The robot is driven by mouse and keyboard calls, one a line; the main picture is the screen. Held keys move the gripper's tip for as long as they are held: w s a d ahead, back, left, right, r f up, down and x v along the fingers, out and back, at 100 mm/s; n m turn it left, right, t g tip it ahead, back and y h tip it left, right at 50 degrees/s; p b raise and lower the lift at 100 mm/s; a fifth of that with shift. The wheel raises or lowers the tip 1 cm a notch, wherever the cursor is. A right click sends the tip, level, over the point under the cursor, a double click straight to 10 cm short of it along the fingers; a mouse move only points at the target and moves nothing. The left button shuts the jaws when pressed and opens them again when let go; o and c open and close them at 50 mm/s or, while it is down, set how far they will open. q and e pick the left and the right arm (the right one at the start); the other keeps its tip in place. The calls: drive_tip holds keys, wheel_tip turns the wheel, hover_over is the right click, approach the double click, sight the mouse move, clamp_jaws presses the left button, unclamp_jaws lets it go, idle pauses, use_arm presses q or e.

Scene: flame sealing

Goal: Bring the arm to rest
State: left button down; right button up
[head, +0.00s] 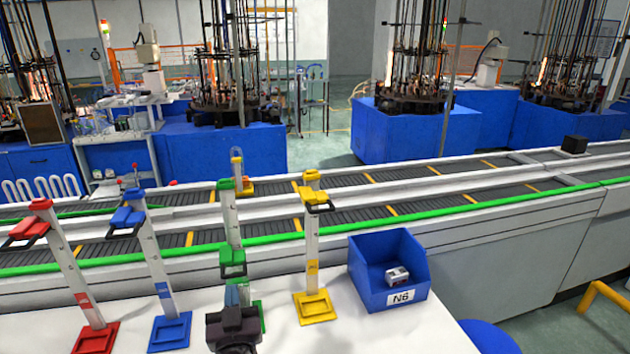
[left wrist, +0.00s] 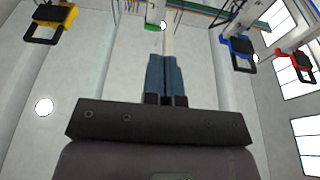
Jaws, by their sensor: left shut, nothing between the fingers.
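My left gripper (head: 237,293) is low in front of the green stand (head: 232,225) in the head view. Its blue-grey fingers (left wrist: 167,78) are together and empty in the left wrist view, pointing up toward the stand's green bracket (left wrist: 151,27). The dark wrist body (head: 234,330) and fingers hide part of the green stand's lower column and base. My right gripper is in neither view.
Red (head: 70,270), blue (head: 155,265) and yellow (head: 312,250) stands share the white table (head: 400,330) with the green one. A blue bin (head: 362,285) marked N6 holds a small grey-white item. A conveyor (head: 440,205) runs behind.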

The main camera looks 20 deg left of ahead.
use_arm(q)
drive_tip(key=w+d+r+m+t+h, duration=0.1)
drive_tip(key=d+r+m+t+h, duration=0.1)
drive_tip(key=d+t+h, duration=0.35)
drive_tip(key=s+d+f+m+g+h, duration=0.1)
drive_tip(key=d+f+m+g+h, duration=0.25)
drive_tip(key=f+h, duration=0.35)
drive_tip(key=s+a+f+m+g+y+b, duration=0.1)
drive_tip(key=s+a+f+g, duration=0.2)
drive_tip(key=s+f, duration=0.5)
drive_tip(key=s+a+f+g+y+b, duration=0.1)
drive_tip(key=s+a+f+g+b, duration=0.1)
drive_tip(key=s+f+g, duration=0.3)
drive_tip(key=s+a+f, duration=0.1)
drive_tip(key=s+f, duration=0.3)
drive_tip(key=f, duration=0.2)
drive_tip(key=shift+a+m, duration=0.15)
drive_tip(key=shift+m, duration=0.2)
idle(0.8)
